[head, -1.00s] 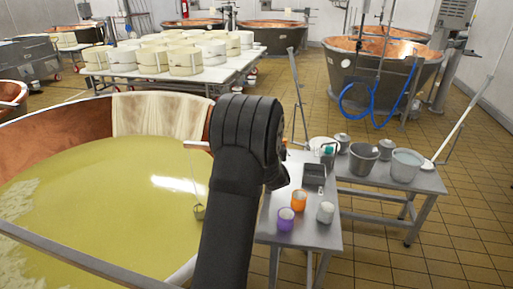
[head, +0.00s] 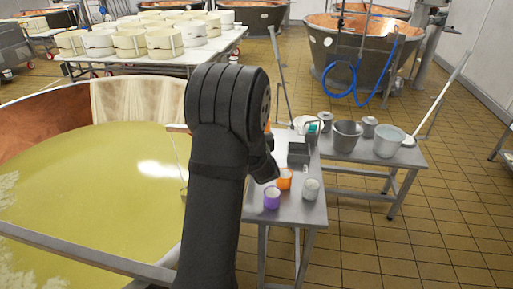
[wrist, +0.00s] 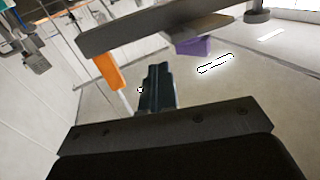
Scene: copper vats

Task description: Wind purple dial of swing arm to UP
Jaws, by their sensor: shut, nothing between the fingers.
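In the wrist view a purple block-like part (wrist: 193,46) sits against the underside of a dark beam. It may be the purple dial, but I see no pointer and no UP mark on it. An orange part (wrist: 107,70) is to its left. My gripper (wrist: 157,72) is shut and empty, its dark fingers below and left of the purple part in the picture, apparently apart from it. In the head view the gripper is hidden behind my black arm, and no purple dial shows there.
In the head view a purple cup (head: 271,198), an orange cup (head: 284,179) and a pale cup (head: 311,190) stand on a steel table (head: 300,214). A copper vat (head: 40,135) of yellow liquid is at left.

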